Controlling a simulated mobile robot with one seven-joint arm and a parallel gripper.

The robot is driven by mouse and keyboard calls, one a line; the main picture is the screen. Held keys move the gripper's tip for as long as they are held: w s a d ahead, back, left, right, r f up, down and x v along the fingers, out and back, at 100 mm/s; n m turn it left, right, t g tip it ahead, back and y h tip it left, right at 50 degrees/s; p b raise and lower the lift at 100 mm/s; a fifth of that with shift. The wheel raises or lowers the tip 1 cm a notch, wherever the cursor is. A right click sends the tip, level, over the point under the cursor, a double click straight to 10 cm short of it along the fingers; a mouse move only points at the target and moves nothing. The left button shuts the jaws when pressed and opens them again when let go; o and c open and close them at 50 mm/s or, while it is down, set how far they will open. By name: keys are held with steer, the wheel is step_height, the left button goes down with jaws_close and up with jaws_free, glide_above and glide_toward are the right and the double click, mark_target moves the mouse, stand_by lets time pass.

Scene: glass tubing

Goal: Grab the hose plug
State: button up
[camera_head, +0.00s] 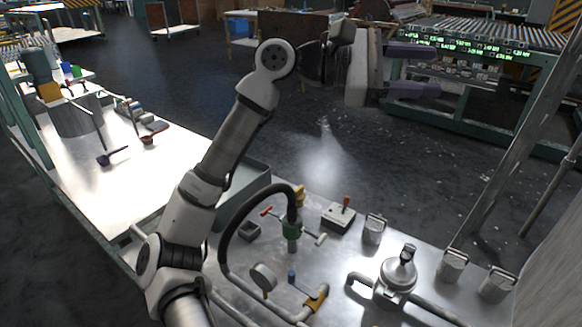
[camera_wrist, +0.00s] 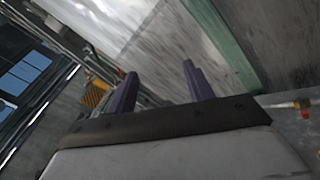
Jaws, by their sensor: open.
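A black hose (camera_head: 229,229) arches over the metal bench. My gripper (camera_head: 435,70) is raised high above and beyond the bench, to the upper right of the hose. Its two purple fingers are apart with nothing between them. They also show open and empty in the wrist view (camera_wrist: 159,69). The hose and plug do not show in the wrist view.
Around the hose stand a gauge (camera_head: 263,277), a yellow pipe joint (camera_head: 316,298), a lever box (camera_head: 339,217), a round metal vessel (camera_head: 398,276) and several metal weights or canisters (camera_head: 452,265). A grey tray (camera_head: 246,190) lies behind my arm. Slanted metal posts (camera_head: 520,130) rise at right.

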steer(key=w+d+f+t+y, duration=0.1)
steer(key=w+f+y, duration=0.15)
steer(key=f, duration=0.25)
steer(key=w+d+f+y, duration=0.2)
steer(key=w+f, duration=0.1)
steer(key=f, duration=0.2)
steer(key=m+t+y+b, duration=0.2)
steer(key=y+b, duration=0.1)
steer(key=y, duration=1)
glide_above(292, 205)
step_height(292, 205, down, 20)
steer(key=f, duration=0.8)
steer(key=shift+s+a+p, duration=0.15)
steer(key=shift+a+p, duration=0.1)
steer(key=shift+p, duration=0.15)
steer(key=shift+w+d+f+p, duration=0.15)
steer(key=shift+f+p, duration=0.2)
steer(key=shift+f, duration=1.1)
steer(key=shift+w+d+f+p, duration=0.1)
steer(key=shift+f+p, duration=0.2)
steer(key=shift+f, duration=1.15)
steer(key=c, duration=1.1)
jaws_close()
steer(key=shift+r, duration=0.15)
